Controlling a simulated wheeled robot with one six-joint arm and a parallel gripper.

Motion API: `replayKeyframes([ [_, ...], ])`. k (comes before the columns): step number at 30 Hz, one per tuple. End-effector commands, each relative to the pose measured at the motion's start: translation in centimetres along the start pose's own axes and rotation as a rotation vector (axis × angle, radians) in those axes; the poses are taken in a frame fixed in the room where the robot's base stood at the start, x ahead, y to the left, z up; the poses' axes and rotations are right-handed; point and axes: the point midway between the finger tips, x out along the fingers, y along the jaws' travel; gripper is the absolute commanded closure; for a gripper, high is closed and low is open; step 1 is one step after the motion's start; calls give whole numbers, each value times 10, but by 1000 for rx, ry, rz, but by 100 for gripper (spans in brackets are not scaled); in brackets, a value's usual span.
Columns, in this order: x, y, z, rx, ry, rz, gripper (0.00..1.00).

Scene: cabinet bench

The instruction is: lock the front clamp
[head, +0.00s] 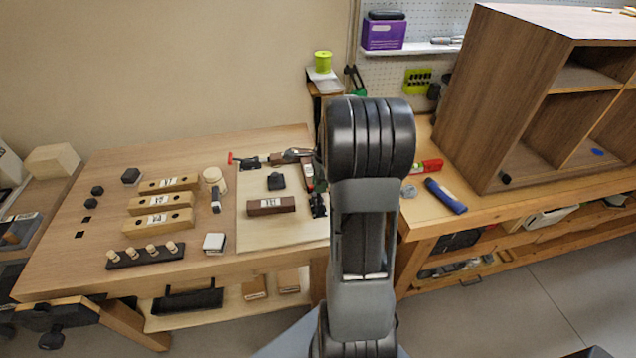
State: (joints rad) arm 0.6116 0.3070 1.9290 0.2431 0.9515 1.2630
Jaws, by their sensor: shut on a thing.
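The front clamp (318,207) is a small black fixture at the right edge of the pale board (285,233). Its upper part and handle are mostly hidden behind my arm. Only a dark edge of my gripper (320,170) shows beside the arm, just above the front clamp. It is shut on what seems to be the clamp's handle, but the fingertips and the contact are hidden. I cannot tell the handle's angle. A second clamp with a red handle tip (231,158) lies along the back of the board.
A dark brown labelled block (271,206) and a small black piece (276,181) are on the board. Several labelled wooden blocks (165,202), a jar (213,180) and a peg rack (145,255) stand left. A blue tool (446,196) and an open cabinet (500,110) are right.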

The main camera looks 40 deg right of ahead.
Motion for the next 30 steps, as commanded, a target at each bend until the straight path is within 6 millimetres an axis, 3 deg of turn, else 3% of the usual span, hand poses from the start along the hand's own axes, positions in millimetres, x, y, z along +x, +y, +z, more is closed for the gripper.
replayKeyframes([
  [30,5,14,-1,0,0,3,90],
])
